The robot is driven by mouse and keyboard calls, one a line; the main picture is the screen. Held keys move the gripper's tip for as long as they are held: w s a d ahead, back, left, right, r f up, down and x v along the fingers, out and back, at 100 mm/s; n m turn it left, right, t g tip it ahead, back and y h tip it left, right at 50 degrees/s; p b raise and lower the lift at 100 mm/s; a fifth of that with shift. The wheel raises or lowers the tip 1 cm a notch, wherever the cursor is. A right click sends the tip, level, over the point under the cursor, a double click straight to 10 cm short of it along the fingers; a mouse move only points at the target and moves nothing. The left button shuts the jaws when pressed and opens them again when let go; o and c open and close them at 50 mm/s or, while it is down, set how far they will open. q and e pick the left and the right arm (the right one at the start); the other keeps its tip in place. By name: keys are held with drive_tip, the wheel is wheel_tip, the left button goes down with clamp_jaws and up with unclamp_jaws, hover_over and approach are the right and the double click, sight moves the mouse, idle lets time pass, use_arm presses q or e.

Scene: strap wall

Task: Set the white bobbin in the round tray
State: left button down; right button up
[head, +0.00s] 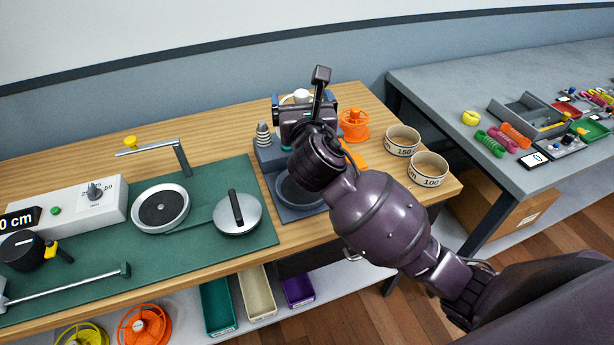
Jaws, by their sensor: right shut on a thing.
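My right gripper (304,106) is over the far right part of the wooden table, seen from behind. It is shut on the white bobbin, of which only a pale top (302,96) shows past the gripper body. Whether the bobbin touches anything beneath is hidden. A round dark tray (290,197) sits in a blue-grey base just nearer than the gripper, partly covered by my wrist. My left gripper is out of view.
An orange bobbin (354,126) stands right of the gripper, near two labelled round cups (402,140) (428,170). A grey cone post (263,136) is close on the left. A green mat (100,264) holds a round pad (160,208) and a lidded silver disc (237,216).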

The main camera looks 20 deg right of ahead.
wheel_tip(320, 180, down, 17)
drive_tip(key=b, duration=0.5)
drive_tip(key=shift+f, duration=0.45)
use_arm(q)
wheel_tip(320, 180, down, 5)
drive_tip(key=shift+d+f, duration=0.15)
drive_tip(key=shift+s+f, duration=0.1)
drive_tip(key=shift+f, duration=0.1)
use_arm(e)
drive_tip(key=shift+f, duration=0.1)
drive_tip(key=o, duration=0.6)
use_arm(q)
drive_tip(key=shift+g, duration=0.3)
use_arm(e)
drive_tip(key=shift+o, duration=0.2)
